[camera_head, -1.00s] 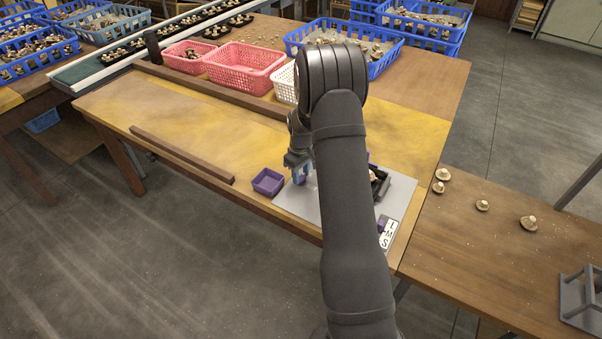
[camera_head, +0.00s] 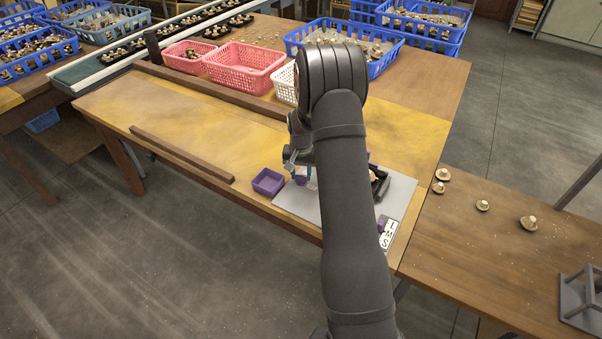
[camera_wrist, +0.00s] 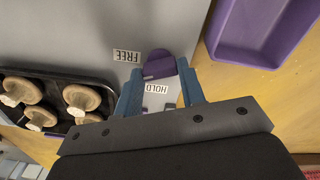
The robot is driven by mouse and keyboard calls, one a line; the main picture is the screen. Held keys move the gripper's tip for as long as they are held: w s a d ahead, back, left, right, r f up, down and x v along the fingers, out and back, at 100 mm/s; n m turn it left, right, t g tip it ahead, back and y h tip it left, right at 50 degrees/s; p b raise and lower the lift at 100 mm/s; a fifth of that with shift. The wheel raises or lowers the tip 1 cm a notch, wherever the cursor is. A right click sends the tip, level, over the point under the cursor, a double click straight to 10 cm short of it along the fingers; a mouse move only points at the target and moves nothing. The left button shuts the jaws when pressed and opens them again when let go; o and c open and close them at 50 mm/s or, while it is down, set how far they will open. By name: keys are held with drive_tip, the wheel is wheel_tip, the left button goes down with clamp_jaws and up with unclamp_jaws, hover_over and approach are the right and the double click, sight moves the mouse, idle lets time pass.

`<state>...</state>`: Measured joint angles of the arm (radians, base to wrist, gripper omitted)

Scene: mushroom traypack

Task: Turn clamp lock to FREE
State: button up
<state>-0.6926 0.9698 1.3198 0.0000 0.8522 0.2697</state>
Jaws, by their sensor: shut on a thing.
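The purple clamp lock (camera_wrist: 160,64) shows between my fingertips in the wrist view, on the grey plate (camera_wrist: 85,25). My gripper (camera_wrist: 161,72) is shut on it, one blue-grey finger at each side. A white FREE label (camera_wrist: 127,56) lies just left of the lock, outside the left finger. A white HOLD label (camera_wrist: 156,88) lies between the fingers, nearer the wrist. In the head view my gripper (camera_head: 301,171) is low over the plate's left part, and my arm hides much of the plate. I cannot tell the lock's exact setting.
A black tray of mushrooms (camera_wrist: 58,82) sits on the plate to the left in the wrist view. An empty purple bin (camera_head: 268,182) stands beside the plate. A brown bar (camera_head: 180,154) lies along the table (camera_head: 215,130). Pink baskets (camera_head: 244,68) stand behind.

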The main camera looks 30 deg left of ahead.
sight(301, 176)
drive_tip(key=m, duration=0.4)
drive_tip(key=shift+m, duration=0.3)
idle(0.5)
drive_tip(key=o, duration=1)
drive_tip(key=shift+r, duration=0.1)
wheel_tip(301, 176, up, 17)
drive_tip(key=shift+r, duration=0.15)
wheel_tip(301, 176, down, 18)
drive_tip(key=shift+r, duration=0.25)
idle(0.4)
